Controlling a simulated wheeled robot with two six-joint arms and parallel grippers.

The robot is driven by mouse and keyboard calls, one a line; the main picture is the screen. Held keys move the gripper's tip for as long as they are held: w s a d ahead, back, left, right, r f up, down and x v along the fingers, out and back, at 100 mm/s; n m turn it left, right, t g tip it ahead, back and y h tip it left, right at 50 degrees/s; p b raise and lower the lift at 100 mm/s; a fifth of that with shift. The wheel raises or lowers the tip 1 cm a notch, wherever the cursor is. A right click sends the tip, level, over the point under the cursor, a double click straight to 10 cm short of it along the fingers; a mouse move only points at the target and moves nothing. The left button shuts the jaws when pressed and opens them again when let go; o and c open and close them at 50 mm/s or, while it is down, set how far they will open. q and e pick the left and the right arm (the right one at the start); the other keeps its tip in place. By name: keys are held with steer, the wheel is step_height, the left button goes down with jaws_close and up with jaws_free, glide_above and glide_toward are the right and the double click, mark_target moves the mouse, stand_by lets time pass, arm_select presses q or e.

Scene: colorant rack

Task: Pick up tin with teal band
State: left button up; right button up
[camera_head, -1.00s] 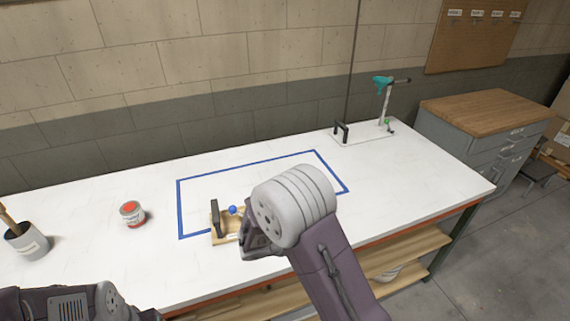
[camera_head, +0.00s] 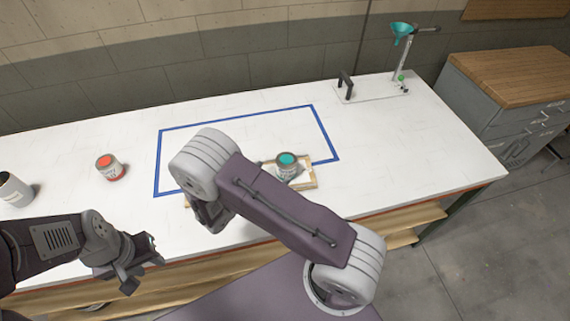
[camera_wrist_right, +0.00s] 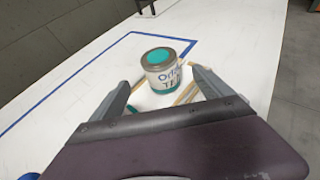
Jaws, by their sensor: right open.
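In the right wrist view the tin (camera_wrist_right: 162,72) shows a white label with partly readable lettering. In the head view my right forearm hides most of the tray and gripper. My left gripper (camera_head: 146,266) is open and empty over the table's front edge, far from the tin.

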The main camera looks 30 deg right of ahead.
mark_target(286, 163)
steer(key=p+x, duration=0.1)
steer(key=x, duration=0.3)
steer(key=shift+d+f, duration=0.1)
steer(key=shift+d, duration=0.3)
steer(key=shift+w+f, duration=0.1)
steer(key=shift+w, duration=0.05)
steer(key=p+x, duration=0.1)
steer(key=x, duration=0.4)
steer(key=shift+w+d, duration=0.1)
steer(key=c, duration=1.6)
arm_select(q)
steer(key=r, duration=0.2)
steer(key=shift+w+d+r, duration=0.1)
steer(key=shift+d+r, duration=0.2)
steer(key=shift+d, duration=0.05)
